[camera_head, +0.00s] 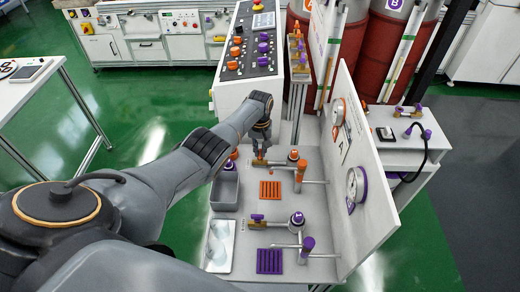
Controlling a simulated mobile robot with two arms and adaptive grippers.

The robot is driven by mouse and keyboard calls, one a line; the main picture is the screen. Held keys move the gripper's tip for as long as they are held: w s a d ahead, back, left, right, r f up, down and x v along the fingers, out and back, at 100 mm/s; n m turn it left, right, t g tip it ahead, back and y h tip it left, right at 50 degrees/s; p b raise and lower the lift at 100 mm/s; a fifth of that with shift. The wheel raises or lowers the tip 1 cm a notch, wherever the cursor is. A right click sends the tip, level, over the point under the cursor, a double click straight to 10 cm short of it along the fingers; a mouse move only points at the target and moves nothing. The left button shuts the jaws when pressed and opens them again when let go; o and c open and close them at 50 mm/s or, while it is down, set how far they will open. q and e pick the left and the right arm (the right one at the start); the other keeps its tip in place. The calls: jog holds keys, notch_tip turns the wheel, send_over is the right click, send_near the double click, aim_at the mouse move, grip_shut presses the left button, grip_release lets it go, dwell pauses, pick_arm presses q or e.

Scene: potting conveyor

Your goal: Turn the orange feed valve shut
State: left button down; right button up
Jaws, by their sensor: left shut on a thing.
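My left gripper (261,150) comes down from the end of my left arm over the far part of the grey bench. It is shut on the small orange handle (259,158) of the feed valve; the handle mostly hides behind the fingers. The exact angle of the handle is too small to tell. My right gripper is not in view.
Nearer stands a matching purple valve (258,218). An orange grate (270,190), a purple grate (269,261), a grey bin (225,190) and a white tray (219,246) are on the bench. A white gauge panel (370,205) bounds the right; a control console (247,62) stands behind.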

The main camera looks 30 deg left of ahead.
aim_at(260, 153)
pick_arm(q)
jog(key=shift+s+d+f, duration=0.1)
jog(key=shift+s+f, duration=0.1)
jog(key=c, duration=1.4)
grip_release()
jog(key=shift+w, duration=0.1)
jog(key=shift+r, duration=0.1)
notch_tip(260, 153, up, 12)
jog(key=shift+f, duration=0.1)
